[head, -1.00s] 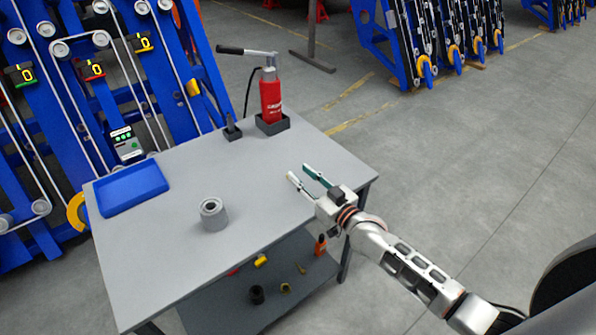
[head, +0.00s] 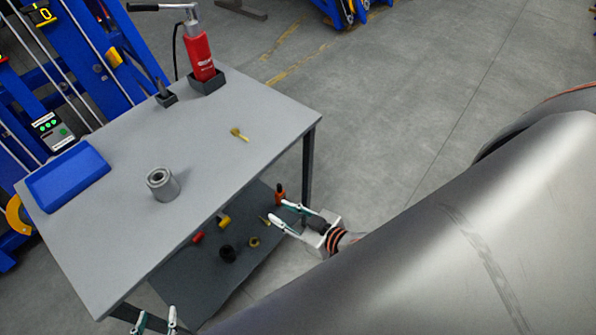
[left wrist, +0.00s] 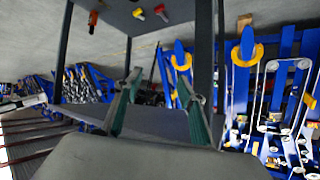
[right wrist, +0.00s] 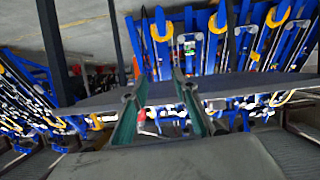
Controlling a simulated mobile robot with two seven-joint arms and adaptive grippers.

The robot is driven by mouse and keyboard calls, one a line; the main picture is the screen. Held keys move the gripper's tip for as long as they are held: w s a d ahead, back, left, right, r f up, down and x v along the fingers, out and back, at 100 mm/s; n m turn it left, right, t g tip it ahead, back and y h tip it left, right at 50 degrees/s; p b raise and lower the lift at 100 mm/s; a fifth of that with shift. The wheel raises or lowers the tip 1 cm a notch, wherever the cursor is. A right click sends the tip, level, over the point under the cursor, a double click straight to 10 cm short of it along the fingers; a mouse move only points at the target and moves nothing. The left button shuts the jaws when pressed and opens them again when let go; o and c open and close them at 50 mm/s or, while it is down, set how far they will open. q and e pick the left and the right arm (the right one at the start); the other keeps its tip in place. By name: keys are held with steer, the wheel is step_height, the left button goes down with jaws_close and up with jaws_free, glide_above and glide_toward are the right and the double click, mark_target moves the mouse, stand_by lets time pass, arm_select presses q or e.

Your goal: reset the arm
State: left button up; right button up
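My right gripper (head: 278,211) is low beside the table's right front edge in the head view, open and empty. Its two spread fingers also show in the right wrist view (right wrist: 158,84), with nothing between them. My left gripper (head: 157,316) shows only by its fingertips at the bottom edge of the head view, in front of the table. Its fingers stand apart and empty in the left wrist view (left wrist: 158,84). A small brass-coloured part (head: 239,134) lies alone on the grey tabletop (head: 210,160), clear of both grippers.
The table carries a blue tray (head: 68,176), a grey cylinder (head: 162,184) and a red pump (head: 199,55) in a dark holder. Several small parts lie on its lower shelf (head: 195,275). Blue frames (head: 75,60) stand behind. The floor right of the table is open.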

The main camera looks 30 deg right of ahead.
steer(key=s+f+g+h, duration=0.1)
steer(key=s+f+g, duration=0.1)
steer(key=s+f, duration=0.2)
steer(key=s, duration=0.3)
steer(key=shift+s+d+f+h, duration=0.3)
steer(key=shift+s+d+f, duration=0.05)
